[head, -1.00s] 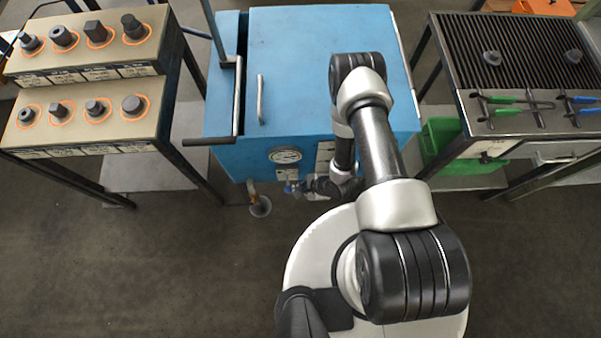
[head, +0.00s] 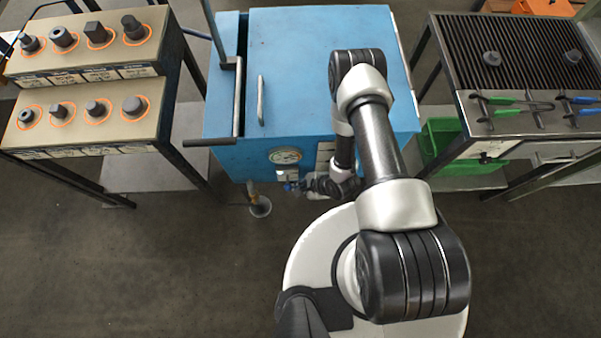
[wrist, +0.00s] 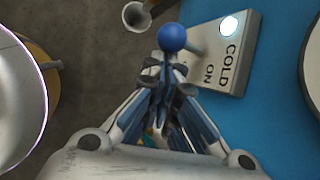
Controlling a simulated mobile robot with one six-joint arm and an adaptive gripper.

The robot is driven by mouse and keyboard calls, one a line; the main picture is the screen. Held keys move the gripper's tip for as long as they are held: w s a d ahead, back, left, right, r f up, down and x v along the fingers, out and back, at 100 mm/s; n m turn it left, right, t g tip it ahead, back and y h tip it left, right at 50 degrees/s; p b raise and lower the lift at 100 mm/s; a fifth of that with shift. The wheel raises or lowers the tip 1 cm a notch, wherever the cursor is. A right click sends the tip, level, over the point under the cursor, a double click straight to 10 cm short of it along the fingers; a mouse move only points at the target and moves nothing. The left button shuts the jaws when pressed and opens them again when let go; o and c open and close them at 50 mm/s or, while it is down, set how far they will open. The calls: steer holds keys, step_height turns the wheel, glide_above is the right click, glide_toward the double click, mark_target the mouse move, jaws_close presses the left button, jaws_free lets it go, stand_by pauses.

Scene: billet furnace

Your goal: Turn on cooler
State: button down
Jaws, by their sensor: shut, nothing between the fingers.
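The cooler appears to be the blue cabinet (head: 300,60) in the middle of the head view. In the wrist view its grey plate (wrist: 236,62) reads "COLD" and "ON" and carries a bright white round spot, perhaps a lamp. A short lever with a blue ball knob (wrist: 172,38) sticks out from the plate. My gripper (wrist: 170,72) is shut and empty, its tips just below the knob in the picture. I cannot tell whether they touch it. In the head view my gripper (head: 298,187) is small and partly hidden at the cabinet's front, below the dial.
A round dial (head: 285,155) and a vertical handle (head: 261,100) are on the cabinet. A pipe with a funnel-like end (head: 260,207) hangs below. A rack of dark metal parts (head: 90,90) stands left, and a grated table (head: 520,60) right. The front floor is open.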

steer(key=shift+r, duration=0.1)
steer(key=shift+r+p, duration=0.55)
steer(key=shift+r, duration=0.15)
